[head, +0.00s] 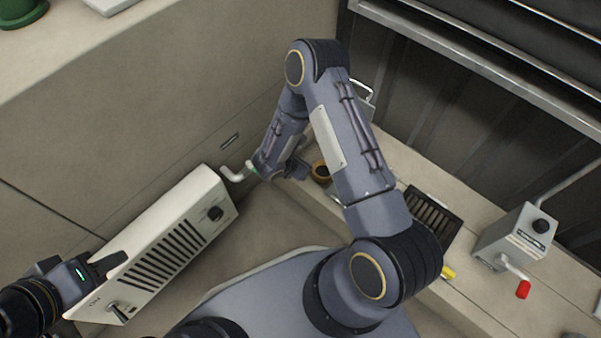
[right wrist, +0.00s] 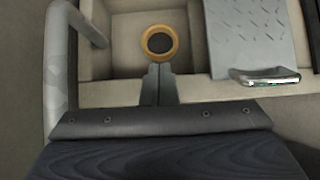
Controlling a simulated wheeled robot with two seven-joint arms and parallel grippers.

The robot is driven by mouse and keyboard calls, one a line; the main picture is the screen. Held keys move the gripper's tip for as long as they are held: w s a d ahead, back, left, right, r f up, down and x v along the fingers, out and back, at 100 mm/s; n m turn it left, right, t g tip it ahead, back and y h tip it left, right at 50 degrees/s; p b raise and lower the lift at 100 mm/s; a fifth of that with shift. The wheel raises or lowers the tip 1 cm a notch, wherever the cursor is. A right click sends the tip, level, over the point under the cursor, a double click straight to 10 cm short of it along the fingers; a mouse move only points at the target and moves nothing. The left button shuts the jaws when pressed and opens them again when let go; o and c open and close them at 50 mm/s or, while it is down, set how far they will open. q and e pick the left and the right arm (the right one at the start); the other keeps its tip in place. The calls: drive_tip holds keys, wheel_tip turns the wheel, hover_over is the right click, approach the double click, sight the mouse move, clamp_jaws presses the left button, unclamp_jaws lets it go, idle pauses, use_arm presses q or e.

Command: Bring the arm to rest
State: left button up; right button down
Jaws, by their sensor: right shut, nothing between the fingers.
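My right arm reaches across the middle of the head view and bends down. Its gripper (head: 290,173) points toward an orange-rimmed round fitting (head: 320,171). In the right wrist view the two fingers (right wrist: 159,72) are shut together and empty, just below the orange ring (right wrist: 159,42); whether they touch it I cannot tell. My left gripper (head: 110,262) is at the lower left, beside a cream slotted box (head: 170,240); its finger gap does not show clearly.
A grey box with a red-tipped lever (head: 522,290) and a dark grate (head: 432,215) are on the right ledge. A bent pipe (head: 235,175) is left of my right gripper. In the wrist view a metal plate (right wrist: 250,35) and a thick pipe (right wrist: 60,70) flank the fingers.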

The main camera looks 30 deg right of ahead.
drive_tip(key=shift+a+f, duration=0.25)
drive_tip(key=shift+f, duration=0.3)
drive_tip(key=s+d+r+m+g+y, duration=0.1)
drive_tip(key=s+d+r+m, duration=0.2)
drive_tip(key=r, duration=0.4)
drive_tip(key=s+d+r+m+g, duration=0.1)
drive_tip(key=s+r+m, duration=0.1)
drive_tip(key=r+m, duration=0.4)
drive_tip(key=s+d+r+m+g+y, duration=0.1)
drive_tip(key=s+d+r+m, duration=0.15)
drive_tip(key=r, duration=0.55)
drive_tip(key=s+a+r+m+t+y, duration=0.35)
drive_tip(key=s+a+r+m, duration=0.2)
drive_tip(key=s+r, duration=0.2)
drive_tip(key=s+a+r+m+t+y, duration=0.2)
drive_tip(key=s+a+r+m+y, duration=0.25)
drive_tip(key=s+r+m, duration=0.3)
wheel_tip(320, 180, up, 36)
drive_tip(key=y+p, duration=0.1)
drive_tip(key=p, duration=3.5)
drive_tip(key=shift+s+a+r, duration=0.2)
drive_tip(key=shift+s, duration=0.05)
